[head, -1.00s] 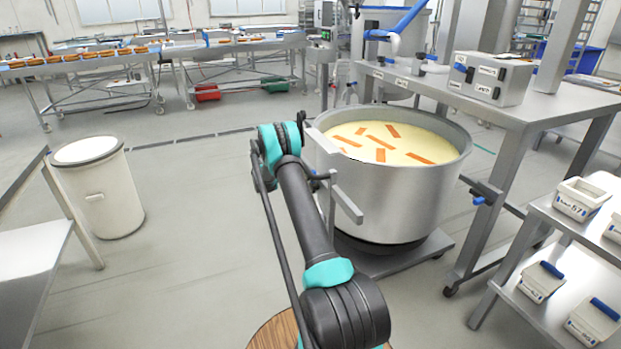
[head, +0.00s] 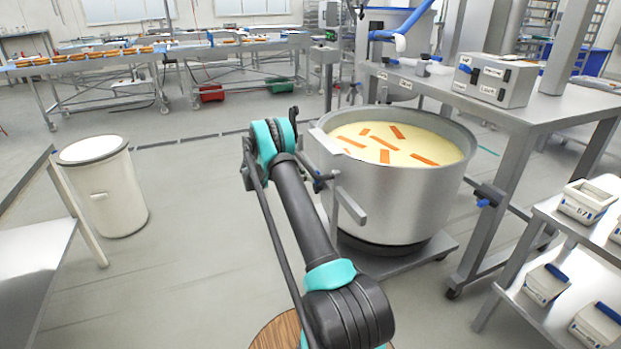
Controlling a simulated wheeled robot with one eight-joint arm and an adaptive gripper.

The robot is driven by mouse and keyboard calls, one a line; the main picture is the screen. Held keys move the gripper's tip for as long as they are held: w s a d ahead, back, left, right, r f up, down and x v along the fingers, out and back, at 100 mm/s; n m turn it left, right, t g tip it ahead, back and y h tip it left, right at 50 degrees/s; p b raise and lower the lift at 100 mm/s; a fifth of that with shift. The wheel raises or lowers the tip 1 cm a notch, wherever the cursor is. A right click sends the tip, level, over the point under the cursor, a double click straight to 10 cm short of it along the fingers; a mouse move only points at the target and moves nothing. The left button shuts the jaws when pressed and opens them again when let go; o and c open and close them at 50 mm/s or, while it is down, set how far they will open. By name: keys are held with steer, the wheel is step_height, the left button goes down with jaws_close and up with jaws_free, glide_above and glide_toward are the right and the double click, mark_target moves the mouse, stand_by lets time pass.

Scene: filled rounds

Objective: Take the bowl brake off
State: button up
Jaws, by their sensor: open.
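The large steel bowl (head: 400,205) stands right of centre on a low wheeled base (head: 430,254). It holds pale yellow mix with several orange strips. A flat grey bracket-like handle (head: 350,205) sticks out from the bowl's near left side. A blue-ended lever (head: 487,199) is at the bench leg right of the bowl. I cannot tell which part is the brake. My gripper (head: 307,148) is at the bowl's left side, partly hidden behind my arm's teal wrist. It is open, with nothing seen in it; whether it touches the bowl is unclear.
A steel bench (head: 530,110) with a control box (head: 495,80) stands behind and right of the bowl. A shelf with white tubs (head: 586,200) is at the right front. A white bin (head: 103,190) stands left. The floor between bin and bowl is clear.

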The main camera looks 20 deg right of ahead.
steer(key=shift+v, duration=2.8)
steer(key=shift+c, duration=0.6)
